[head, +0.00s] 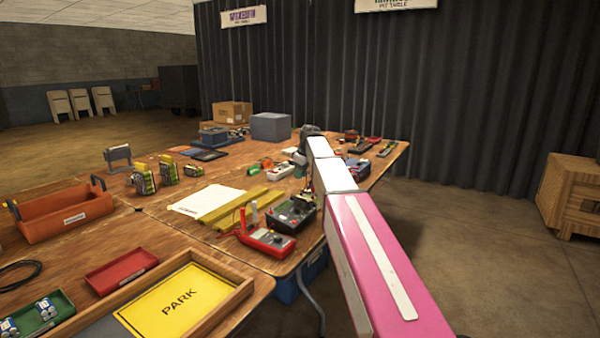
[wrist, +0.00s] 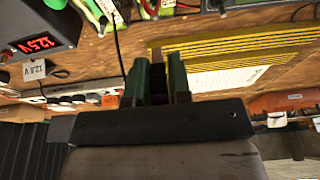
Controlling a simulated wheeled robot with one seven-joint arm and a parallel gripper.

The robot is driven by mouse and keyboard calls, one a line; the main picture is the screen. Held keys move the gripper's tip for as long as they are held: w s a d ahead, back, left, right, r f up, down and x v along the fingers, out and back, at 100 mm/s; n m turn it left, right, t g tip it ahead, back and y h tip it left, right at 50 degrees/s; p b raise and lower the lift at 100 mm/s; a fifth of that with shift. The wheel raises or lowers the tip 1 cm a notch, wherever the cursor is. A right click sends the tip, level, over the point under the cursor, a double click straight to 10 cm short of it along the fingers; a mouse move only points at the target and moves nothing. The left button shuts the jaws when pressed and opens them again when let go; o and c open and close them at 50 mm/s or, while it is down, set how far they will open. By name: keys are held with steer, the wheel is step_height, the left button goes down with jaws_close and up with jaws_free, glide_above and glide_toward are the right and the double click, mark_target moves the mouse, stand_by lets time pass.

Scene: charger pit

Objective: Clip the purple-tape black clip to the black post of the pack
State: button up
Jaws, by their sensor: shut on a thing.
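My gripper (wrist: 160,68) has two green fingers shut on a dark piece with a little purple, which I take to be the purple-tape black clip (wrist: 157,98). Most of the clip is hidden between the fingers. A thin black lead runs up the picture beside the left finger. In the head view my arm reaches over the right part of the table, and the fingers are hidden behind it. I cannot make out the pack's black post in either view. Yellow-and-black blocks (head: 143,179) stand at the table's back left; I cannot tell whether one is the pack.
A grey box (wrist: 38,28) with a red 12.5 V readout and a 12.8 V tag (wrist: 34,70) show at left in the wrist view. Yellow strips (head: 240,208), a red meter (head: 266,241) and a dark meter (head: 291,213) crowd the table. An orange tote (head: 64,215) stands left.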

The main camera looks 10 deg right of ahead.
steer(key=shift+f, duration=2.85)
steer(key=shift+f, duration=0.2)
steer(key=o, duration=0.8)
steer(key=shift+o, duration=1)
steer(key=shift+r, duration=0.1)
steer(key=shift+r, duration=3.65)
